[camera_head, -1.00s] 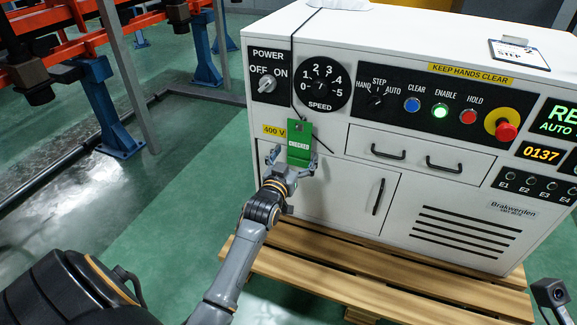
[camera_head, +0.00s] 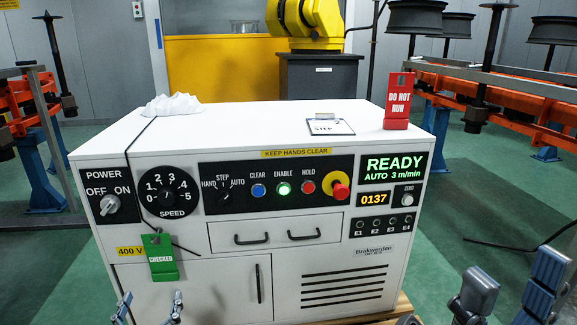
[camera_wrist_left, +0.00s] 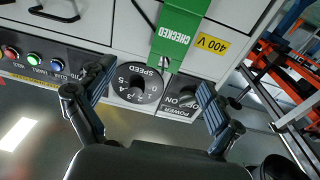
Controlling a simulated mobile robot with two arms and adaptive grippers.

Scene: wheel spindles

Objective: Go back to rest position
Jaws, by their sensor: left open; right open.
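My left gripper (camera_head: 149,311) is at the bottom left of the head view, open, with its two fingers apart in front of the lower cabinet door. The left wrist view also shows its spread fingers (camera_wrist_left: 152,98) with nothing between them. The green CHECKED tag (camera_head: 160,257) hangs on the cabinet front below the speed dial, above and apart from my left gripper. It also shows in the left wrist view (camera_wrist_left: 180,32). My right gripper (camera_head: 512,298) is open and empty at the bottom right, to the right of the cabinet.
The white control cabinet (camera_head: 250,130) stands on a wooden pallet. A red DO NOT RUN tag (camera_head: 397,100), a clipboard (camera_head: 330,126) and a crumpled white cloth (camera_head: 172,104) are on its top. Orange racks (camera_head: 470,90) stand behind on both sides. Green floor is open at the right.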

